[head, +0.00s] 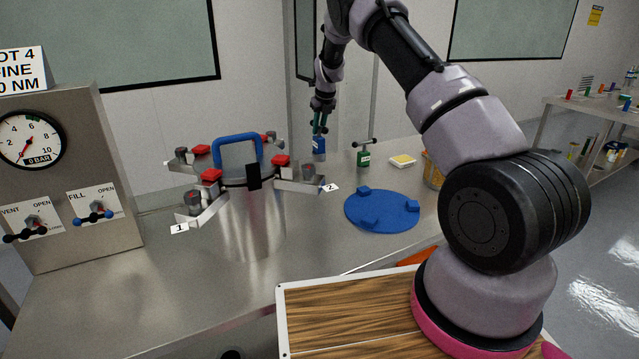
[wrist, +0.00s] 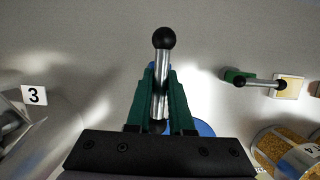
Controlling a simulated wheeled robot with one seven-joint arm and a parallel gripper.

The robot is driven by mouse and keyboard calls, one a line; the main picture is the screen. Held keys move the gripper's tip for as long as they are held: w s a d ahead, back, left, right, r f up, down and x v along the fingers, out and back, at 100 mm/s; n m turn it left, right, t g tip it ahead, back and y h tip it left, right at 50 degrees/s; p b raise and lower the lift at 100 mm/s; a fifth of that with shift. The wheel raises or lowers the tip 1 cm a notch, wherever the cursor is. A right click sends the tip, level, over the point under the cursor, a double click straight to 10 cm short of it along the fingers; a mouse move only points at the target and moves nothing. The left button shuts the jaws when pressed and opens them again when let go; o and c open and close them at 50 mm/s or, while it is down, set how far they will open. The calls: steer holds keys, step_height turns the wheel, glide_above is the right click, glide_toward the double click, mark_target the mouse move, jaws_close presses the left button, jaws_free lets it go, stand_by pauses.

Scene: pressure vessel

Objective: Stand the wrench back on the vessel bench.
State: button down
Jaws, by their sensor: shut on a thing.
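My gripper (head: 319,124), with green fingers, is shut on the bar of a T-handled wrench with a blue body (head: 319,146). In the wrist view, the silver bar with black ball ends (wrist: 161,80) lies between the fingers of my gripper (wrist: 160,95). The blue body hangs upright below the fingers, behind the vessel's right side. Whether its foot touches the bench cannot be told. The vessel bench (head: 170,275) is a steel top. A second T-handled wrench, green (head: 364,157), stands on it to the right; it also shows in the wrist view (wrist: 238,76).
The steel vessel (head: 255,215) with blue handle and red-topped clamps stands left of my gripper. A blue disc with lugs (head: 382,211) lies front right. A yellow-topped tray (head: 402,161) and a jar of yellow grains (wrist: 285,150) are farther right. A gauge panel (head: 60,180) stands left.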

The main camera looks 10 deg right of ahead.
mark_target(319, 152)
step_height(319, 152, down, 10)
steer(key=shift+r, duration=0.1)
stand_by(0.4)
steer(key=c, duration=0.8)
jaws_free()
steer(key=shift+f, duration=0.2)
steer(key=shift+r, duration=0.1)
